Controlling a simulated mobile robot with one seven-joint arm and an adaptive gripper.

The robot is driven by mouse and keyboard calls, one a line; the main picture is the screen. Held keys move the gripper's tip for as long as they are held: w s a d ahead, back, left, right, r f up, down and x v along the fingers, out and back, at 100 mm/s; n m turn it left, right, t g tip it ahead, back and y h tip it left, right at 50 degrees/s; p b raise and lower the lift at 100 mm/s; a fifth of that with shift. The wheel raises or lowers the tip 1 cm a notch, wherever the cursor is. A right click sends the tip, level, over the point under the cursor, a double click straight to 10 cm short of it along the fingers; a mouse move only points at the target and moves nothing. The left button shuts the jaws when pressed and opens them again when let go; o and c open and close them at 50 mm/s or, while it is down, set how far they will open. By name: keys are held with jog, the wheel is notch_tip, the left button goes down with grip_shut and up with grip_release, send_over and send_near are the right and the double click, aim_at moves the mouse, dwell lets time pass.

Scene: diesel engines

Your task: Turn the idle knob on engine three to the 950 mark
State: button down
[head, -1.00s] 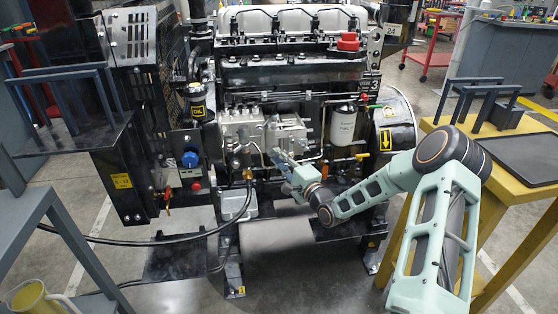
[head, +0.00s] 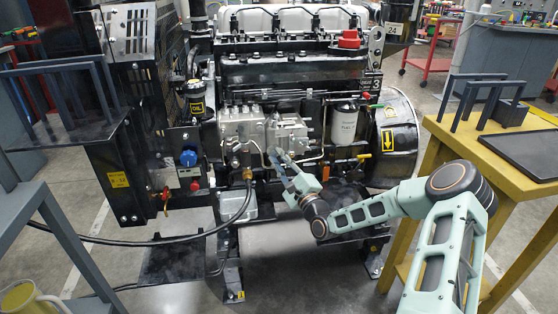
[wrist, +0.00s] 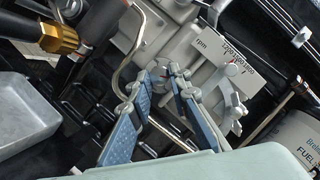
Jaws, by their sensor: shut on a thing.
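Engine three (head: 290,85), black with the number 3 on its right side, fills the middle of the head view. My gripper (head: 277,160) reaches its front beside the grey pump block. In the wrist view my gripper (wrist: 166,74) has its blue-padded fingers closed on a small grey knob (wrist: 164,76), mostly hidden between the tips. A pale scale plate (wrist: 222,58) marked rpm lies just right of the fingertips. Its numbers are too small and tilted to read surely. A small round-headed pointer (wrist: 232,70) lies at the scale's lower edge.
A brass fitting (wrist: 62,40) with a black hose and a bent metal pipe (wrist: 125,70) run close left of the fingers. A white fuel filter (head: 344,122) stands right of the gripper. A yellow bench (head: 440,150) stands at right, a grey table (head: 40,200) at left.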

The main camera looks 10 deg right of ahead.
jog(key=shift+a+r, duration=0.15)
jog(key=shift+a, duration=0.1)
jog(key=c, duration=1.9)
grip_release()
jog(key=shift+o, duration=0.5)
jog(key=shift+d, duration=0.1)
jog(key=shift+s, duration=0.1)
jog(key=v, duration=1.2)
